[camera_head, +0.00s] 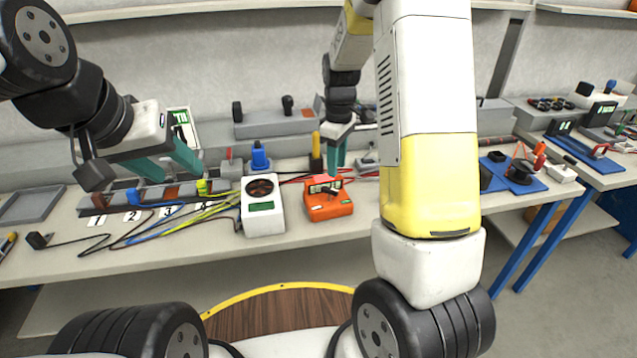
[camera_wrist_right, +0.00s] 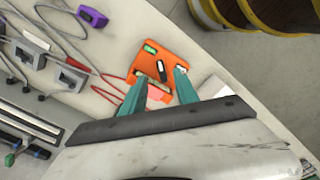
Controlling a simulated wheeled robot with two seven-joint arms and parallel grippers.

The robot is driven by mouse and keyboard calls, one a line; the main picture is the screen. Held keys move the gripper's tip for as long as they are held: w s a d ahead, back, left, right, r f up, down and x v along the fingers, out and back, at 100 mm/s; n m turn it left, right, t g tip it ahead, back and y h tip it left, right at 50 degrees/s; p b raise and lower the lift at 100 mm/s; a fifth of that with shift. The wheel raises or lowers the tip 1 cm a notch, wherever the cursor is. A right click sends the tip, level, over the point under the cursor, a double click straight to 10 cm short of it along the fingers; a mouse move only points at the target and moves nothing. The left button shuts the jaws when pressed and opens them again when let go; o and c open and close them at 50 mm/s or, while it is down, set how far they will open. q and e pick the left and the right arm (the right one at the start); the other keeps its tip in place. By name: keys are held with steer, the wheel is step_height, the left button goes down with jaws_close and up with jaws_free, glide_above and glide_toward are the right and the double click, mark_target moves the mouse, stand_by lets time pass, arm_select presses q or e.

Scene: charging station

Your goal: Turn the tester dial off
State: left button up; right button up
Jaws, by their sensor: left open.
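The orange tester (camera_head: 328,208) lies on the bench near the centre in the head view, with a black dial (camera_head: 325,188) on its top. In the right wrist view the tester (camera_wrist_right: 176,53) shows just beyond my fingertips, with its elongated black dial (camera_wrist_right: 161,70) and a small green display. My right gripper (camera_head: 337,164) is above and behind the tester. In the right wrist view the right gripper (camera_wrist_right: 155,82) has its teal fingers apart with nothing held, the dial between and beyond the tips. My left gripper (camera_head: 178,172) is open and empty above the cable rack.
A white box with a fan (camera_head: 262,206) stands just left of the tester. Red leads (camera_head: 295,180) run behind it. A blue-topped device (camera_head: 259,157) stands behind the fan box. Loose cables (camera_head: 110,236) lie at the left. The bench's front edge is close to the tester.

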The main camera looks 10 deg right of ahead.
mark_target(335, 190)
step_height(335, 190, down, 8)
steer(key=shift+f, duration=0.1)
stand_by(0.4)
jaws_close()
